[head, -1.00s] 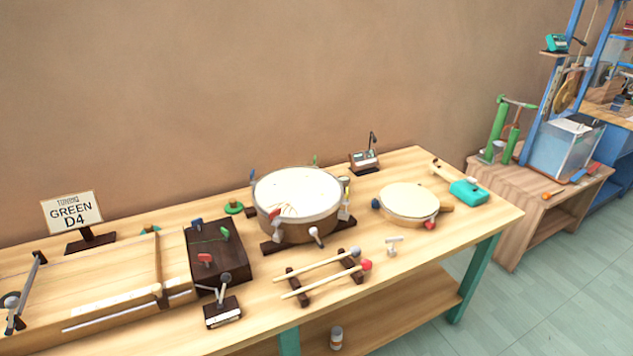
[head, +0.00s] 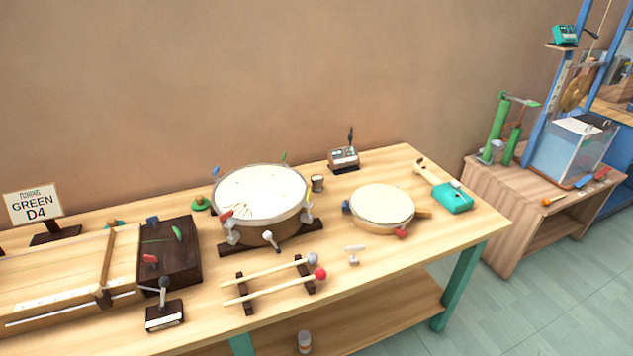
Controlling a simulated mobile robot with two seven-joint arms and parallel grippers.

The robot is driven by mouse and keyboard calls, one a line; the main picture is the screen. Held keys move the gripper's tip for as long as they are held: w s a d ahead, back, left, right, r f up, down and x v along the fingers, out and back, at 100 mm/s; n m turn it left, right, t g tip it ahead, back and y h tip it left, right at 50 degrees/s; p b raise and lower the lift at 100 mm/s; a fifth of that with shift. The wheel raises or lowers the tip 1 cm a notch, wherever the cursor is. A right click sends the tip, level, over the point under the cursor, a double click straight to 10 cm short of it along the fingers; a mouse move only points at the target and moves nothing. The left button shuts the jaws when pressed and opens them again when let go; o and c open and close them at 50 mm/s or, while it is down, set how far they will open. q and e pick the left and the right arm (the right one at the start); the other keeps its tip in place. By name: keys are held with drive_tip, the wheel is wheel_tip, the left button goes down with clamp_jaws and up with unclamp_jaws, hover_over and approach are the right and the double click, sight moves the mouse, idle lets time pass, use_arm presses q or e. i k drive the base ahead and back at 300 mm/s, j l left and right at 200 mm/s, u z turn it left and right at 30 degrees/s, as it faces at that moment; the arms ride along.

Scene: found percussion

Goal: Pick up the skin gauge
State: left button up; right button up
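No label in view names the skin gauge, so I cannot tell for certain which item it is. A small box with a pale face and an upright dark stem (head: 344,158) stands at the back of the bench. A small dark block with a white label and a jointed arm (head: 165,317) stands near the front edge. A teal device with a wooden handle (head: 453,197) lies at the right end. A large drum with a white skin (head: 262,192) sits on dark rails, and a smaller shallow drum (head: 382,206) lies right of it. Neither gripper is in view.
Two mallets (head: 272,287) rest on a dark rack at the front. A small white T-shaped piece (head: 353,256) stands beside them. A dark box (head: 169,257) and a "GREEN D4" sign (head: 33,204) are at left. A lower wooden table (head: 530,200) stands right, past a floor gap.

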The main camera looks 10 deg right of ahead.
sight(316, 180)
drive_tip(key=i+l, duration=0.1)
drive_tip(key=l, duration=0.6)
drive_tip(key=i+l+u, duration=0.1)
drive_tip(key=l, duration=0.65)
